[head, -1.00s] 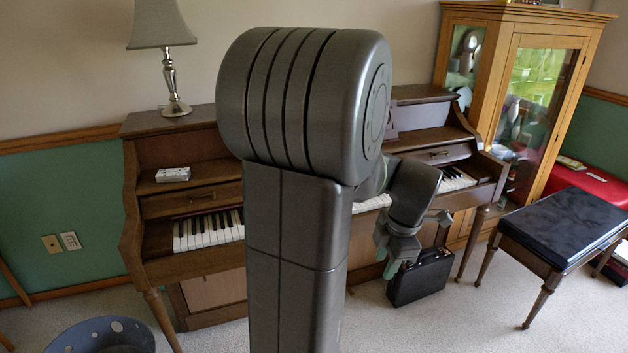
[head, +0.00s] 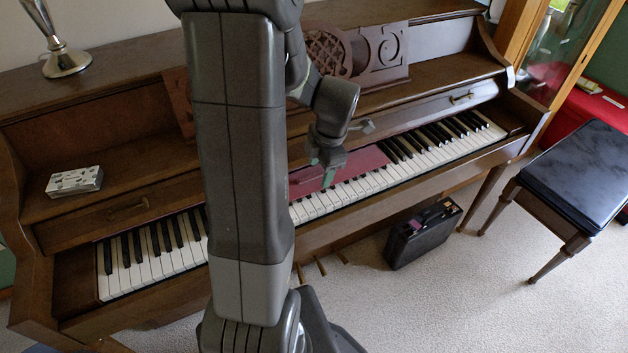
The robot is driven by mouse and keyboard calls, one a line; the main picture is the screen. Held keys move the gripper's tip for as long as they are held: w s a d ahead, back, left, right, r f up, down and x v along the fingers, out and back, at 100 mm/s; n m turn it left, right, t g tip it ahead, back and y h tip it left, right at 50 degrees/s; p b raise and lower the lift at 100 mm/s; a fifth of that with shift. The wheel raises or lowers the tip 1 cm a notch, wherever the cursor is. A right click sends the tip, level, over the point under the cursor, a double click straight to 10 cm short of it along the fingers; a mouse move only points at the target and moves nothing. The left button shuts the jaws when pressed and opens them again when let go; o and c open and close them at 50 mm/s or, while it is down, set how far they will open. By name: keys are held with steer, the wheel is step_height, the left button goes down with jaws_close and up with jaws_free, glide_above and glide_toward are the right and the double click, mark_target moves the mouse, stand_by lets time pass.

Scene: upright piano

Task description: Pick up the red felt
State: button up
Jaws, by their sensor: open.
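The red felt (head: 362,163) is a flat dark red strip lying along the back of the piano keys, near the middle of the keyboard. The piano keys (head: 440,152) run on to both sides of it. My gripper (head: 325,178) is open and points down in front of the felt in the picture, covering part of it. I cannot tell how high it is above the felt or whether it touches. My arm hides the keyboard to the left of the felt, and perhaps the felt's left end.
The brown upright piano (head: 110,130) has a carved music stand (head: 382,50) above the keys. A small patterned box (head: 75,181) lies on its left ledge. A black case (head: 423,233) stands on the carpet below. A padded bench (head: 580,180) stands at right.

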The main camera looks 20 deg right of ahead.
mark_target(316, 183)
steer(key=f, duration=0.2)
steer(key=w+f, duration=0.1)
steer(key=f, duration=0.1)
steer(key=shift+a+f, duration=0.1)
steer(key=shift+a, duration=0.05)
steer(key=c, duration=0.7)
steer(key=shift+c, duration=0.2)
steer(key=shift+r, duration=0.45)
steer(key=s+d+b, duration=0.1)
steer(key=s, duration=1.7)
steer(key=shift+d+r, duration=0.2)
steer(key=shift+r, duration=0.1)
